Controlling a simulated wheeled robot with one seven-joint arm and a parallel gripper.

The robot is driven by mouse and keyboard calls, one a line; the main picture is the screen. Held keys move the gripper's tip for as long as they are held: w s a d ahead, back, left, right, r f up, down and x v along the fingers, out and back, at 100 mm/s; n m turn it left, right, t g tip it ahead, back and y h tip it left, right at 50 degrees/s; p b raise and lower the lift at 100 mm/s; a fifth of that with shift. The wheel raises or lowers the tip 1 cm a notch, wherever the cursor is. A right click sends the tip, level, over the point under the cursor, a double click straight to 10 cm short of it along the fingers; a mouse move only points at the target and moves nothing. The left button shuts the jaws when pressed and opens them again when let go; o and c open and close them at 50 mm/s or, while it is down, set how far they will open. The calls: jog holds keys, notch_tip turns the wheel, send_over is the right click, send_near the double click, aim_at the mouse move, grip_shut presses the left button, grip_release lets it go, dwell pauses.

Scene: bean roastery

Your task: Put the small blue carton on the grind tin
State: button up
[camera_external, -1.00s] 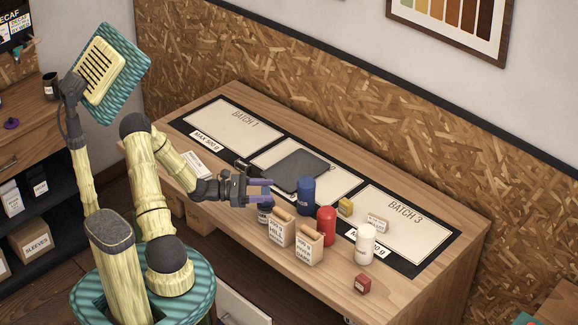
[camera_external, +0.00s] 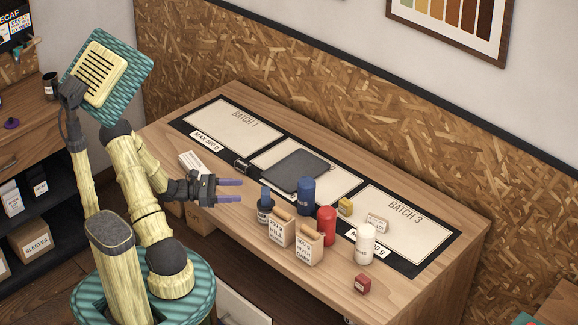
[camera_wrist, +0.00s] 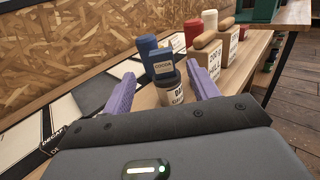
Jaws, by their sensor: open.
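The small blue carton (camera_external: 266,197) stands upright on top of a dark tin with a white label (camera_external: 265,215). I take this to be the grind tin. My gripper (camera_external: 242,191) is open and empty, to the left of the carton and apart from it. In the wrist view, my gripper (camera_wrist: 162,70) has its purple fingers spread to either side of the carton's line, short of it.
A blue canister (camera_external: 306,196), red canister (camera_external: 326,226) and white canister (camera_external: 366,244) stand to the right. A dark flat slab (camera_external: 296,171) lies behind. The bench's left part is mostly clear.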

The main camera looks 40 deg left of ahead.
jog(key=s+d+f+m+g, duration=0.1)
jog(key=d+m+g, duration=0.1)
jog(key=d, duration=0.1)
jog(key=s+d+m+g, duration=0.1)
jog(key=d+m+g, duration=0.1)
jog(key=d+g, duration=0.1)
jog(key=s+d+f+m+g, duration=0.1)
jog(key=d+m+g, duration=0.1)
jog(key=d, duration=0.1)
jog(key=shift+s+f+m+g, duration=0.15)
jog(key=shift+f+m+g, duration=0.15)
jog(key=shift+f, duration=0.05)
jog(key=s+d+f+m+g+y, duration=0.1)
jog(key=s+d+m+g+y, duration=0.3)
jog(key=s+m+g+y, duration=0.5)
jog(key=w+d+r+m+t+y, duration=0.1)
jog(key=w+r+m+t+y, duration=0.2)
jog(key=m, duration=0.8)
notch_tip(320, 180, up, 3)
jog(key=t, duration=0.3)
jog(key=shift+w+d+f+y, duration=0.15)
jog(key=shift+w+y, duration=0.2)
jog(key=shift+y, duration=0.05)
